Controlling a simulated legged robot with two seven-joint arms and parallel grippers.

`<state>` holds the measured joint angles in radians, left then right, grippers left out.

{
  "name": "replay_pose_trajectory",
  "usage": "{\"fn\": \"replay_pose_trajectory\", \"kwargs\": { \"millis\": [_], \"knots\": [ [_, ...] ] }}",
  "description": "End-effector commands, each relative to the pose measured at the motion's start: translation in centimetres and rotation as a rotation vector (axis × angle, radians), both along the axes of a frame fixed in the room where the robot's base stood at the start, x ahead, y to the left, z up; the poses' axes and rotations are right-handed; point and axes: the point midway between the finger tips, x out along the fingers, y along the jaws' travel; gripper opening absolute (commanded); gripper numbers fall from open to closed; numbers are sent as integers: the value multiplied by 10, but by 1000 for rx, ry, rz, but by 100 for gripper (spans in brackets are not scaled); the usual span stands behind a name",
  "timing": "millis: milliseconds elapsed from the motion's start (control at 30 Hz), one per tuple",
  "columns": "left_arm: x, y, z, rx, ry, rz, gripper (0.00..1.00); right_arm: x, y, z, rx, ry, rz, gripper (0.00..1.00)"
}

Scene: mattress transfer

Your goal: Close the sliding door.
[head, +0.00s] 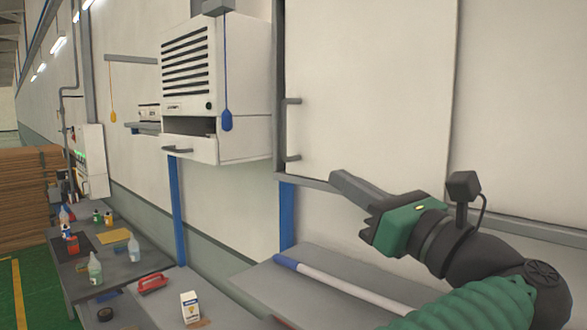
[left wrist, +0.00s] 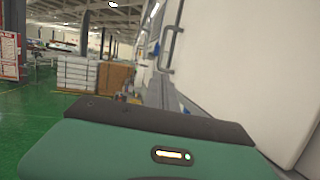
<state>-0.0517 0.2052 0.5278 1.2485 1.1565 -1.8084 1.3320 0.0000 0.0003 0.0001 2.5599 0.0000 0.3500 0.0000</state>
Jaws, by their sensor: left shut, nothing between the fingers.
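A large white door panel (head: 365,90) fills the upper middle of the head view, in a grey frame above a grey ledge. Two grey handle mounts (head: 291,157) stick out at its left edge. In the left wrist view the white panel (left wrist: 220,70) is on the right, with a bar handle (left wrist: 172,45) near its far edge. My left gripper (head: 345,185) is shut and empty, in front of the panel's lower part, to the right of and below the handle. I cannot tell whether it touches the panel. Its green body (left wrist: 150,155) covers the bottom of the wrist view.
A grey ledge (head: 270,290) below carries a white tube with a blue end (head: 340,282). A white vented cabinet (head: 215,90) hangs left of the panel. A dark bench (head: 125,265) with bottles stands at left. Green floor (left wrist: 40,110) is open beyond.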

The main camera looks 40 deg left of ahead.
Motion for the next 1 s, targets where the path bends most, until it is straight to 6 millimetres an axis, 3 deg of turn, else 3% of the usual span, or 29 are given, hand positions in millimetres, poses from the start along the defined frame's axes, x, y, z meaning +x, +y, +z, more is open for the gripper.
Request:
{"fn": "replay_pose_trajectory", "kwargs": {
  "millis": [100, 233, 700, 833, 1000],
  "knots": [
    [1, -3, -16, -79, -3, -16, 0, 0, 0, 2, 0, 0, 0, 80],
    [5, 8, -9, -76, -2, -13, 0, 0, 0, 11, 0, 0, 0, 80],
    [34, 111, 11, -78, 3, -11, 0, 0, 0, 70, 0, 0, 0, 80],
    [38, 125, 11, -77, 2, -12, 0, 0, 0, 80, 0, 0, 0, 80],
    [40, 129, 9, -76, 0, -15, 0, 0, 0, 82, 0, 0, 0, 80]
  ]
}}
